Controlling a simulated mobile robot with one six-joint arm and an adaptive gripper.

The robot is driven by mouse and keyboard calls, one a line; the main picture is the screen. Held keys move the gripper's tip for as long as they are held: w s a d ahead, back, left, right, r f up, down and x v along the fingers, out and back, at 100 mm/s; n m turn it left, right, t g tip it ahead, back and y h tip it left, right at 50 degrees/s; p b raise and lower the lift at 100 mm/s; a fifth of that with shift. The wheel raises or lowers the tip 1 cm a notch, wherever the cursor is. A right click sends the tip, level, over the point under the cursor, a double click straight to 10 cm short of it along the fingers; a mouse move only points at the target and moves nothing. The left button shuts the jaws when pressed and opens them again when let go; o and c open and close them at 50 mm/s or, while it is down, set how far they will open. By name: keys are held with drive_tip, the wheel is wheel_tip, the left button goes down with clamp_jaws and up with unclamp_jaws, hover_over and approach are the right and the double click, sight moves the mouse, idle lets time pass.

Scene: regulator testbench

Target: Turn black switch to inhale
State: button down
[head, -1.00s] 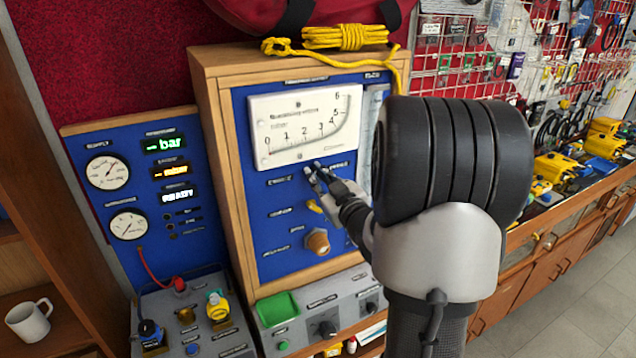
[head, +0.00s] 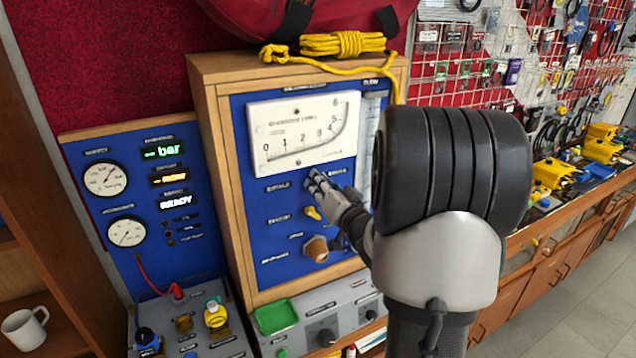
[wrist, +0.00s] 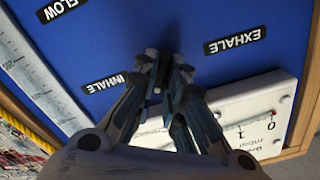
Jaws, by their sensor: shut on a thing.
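The black switch (wrist: 152,54) is on the blue panel (wrist: 190,20), between the INHALE label (wrist: 105,83) and the EXHALE label (wrist: 236,39) in the wrist view. My gripper (wrist: 163,72) is at the panel with its fingers closed around the switch, which is mostly hidden between them. Its exact pointing direction cannot be told. In the head view my gripper (head: 318,183) is just below the white pressure gauge (head: 303,132), and the fingers cover the switch there.
A yellow lever (head: 313,212) and an orange-brown knob (head: 317,248) are on the panel below my gripper. A flow tube (head: 371,130) stands right of the gauge. A grey console (head: 350,310) juts out below. A yellow rope (head: 345,42) lies on top.

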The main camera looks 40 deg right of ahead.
drive_tip(key=shift+m, duration=1.1)
drive_tip(key=c, duration=1.7)
unclamp_jaws()
drive_tip(key=shift+o, duration=0.2)
drive_tip(key=v, duration=1.2)
drive_tip(key=shift+f, duration=0.1)
